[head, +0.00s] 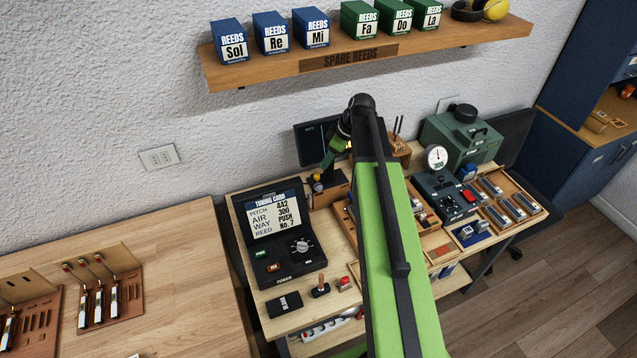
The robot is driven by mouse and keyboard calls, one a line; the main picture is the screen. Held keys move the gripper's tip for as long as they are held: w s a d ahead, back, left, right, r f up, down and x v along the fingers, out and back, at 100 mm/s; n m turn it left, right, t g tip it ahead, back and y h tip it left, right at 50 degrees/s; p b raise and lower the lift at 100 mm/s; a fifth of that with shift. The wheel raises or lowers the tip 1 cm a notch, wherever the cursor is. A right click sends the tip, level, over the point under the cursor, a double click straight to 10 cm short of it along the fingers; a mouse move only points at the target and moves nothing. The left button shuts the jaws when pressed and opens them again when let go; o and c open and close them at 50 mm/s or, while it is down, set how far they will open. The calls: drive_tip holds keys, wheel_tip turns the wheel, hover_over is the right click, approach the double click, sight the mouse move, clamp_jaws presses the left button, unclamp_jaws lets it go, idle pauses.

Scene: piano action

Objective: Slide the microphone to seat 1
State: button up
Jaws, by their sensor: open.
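My green arm fills the middle of the head view, and my gripper (326,170) points down over the back of the workbench, beside the dark screen. My gripper is small here; its jaws are open and I see nothing held between them. No seat marked 1 can be made out. My arm hides part of the bench's middle.
A tuning-card case (275,235) stands open at the bench's left. A stamp (321,288) and a black block (284,305) lie in front. A gauge unit (447,190), reed trays (508,205) and a green machine (462,135) stand right. A shelf (440,42) with reed boxes hangs above.

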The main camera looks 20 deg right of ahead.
sight(317, 176)
drive_tip(key=b+x, duration=0.7)
drive_tip(key=x, duration=0.2)
drive_tip(key=shift+w+f, duration=0.1)
drive_tip(key=shift+f, duration=0.25)
drive_tip(key=shift+a+r, duration=0.1)
drive_tip(key=shift+c, duration=0.2)
clamp_jaws()
idle(0.5)
